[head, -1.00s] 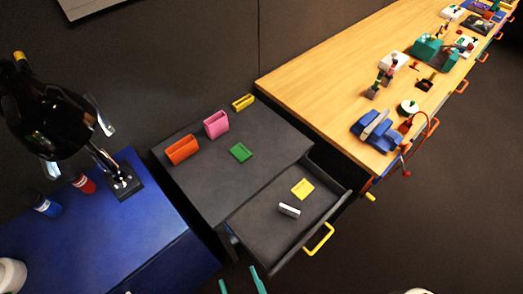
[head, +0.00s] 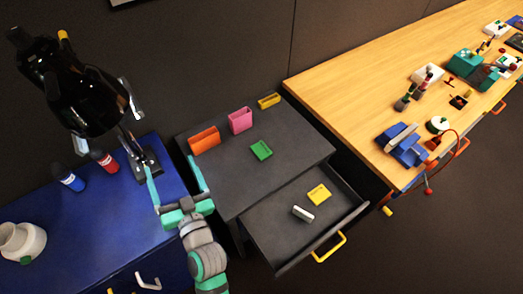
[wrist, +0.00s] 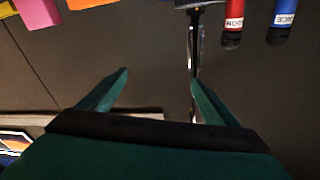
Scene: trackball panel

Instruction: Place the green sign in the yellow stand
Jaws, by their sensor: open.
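The green sign (head: 261,150) lies on the dark grey cabinet top in the head view. The yellow stand (head: 269,100) sits at the back of that top, behind and a little right of the sign. My gripper (head: 173,172) is open and empty, at the left of the cabinet near the blue cabinet's edge, well left of the sign. In the wrist view my gripper (wrist: 160,77) has its two fingers apart with nothing between them. The green sign is not seen in the wrist view.
Pink (head: 240,120) and orange (head: 204,140) stands sit on the grey top (head: 290,145). The open drawer (head: 268,230) holds a yellow sign (head: 319,194) and a white piece (head: 303,213). A black lamp (head: 85,95) and red (head: 104,161) and blue (head: 68,177) bottles stand left.

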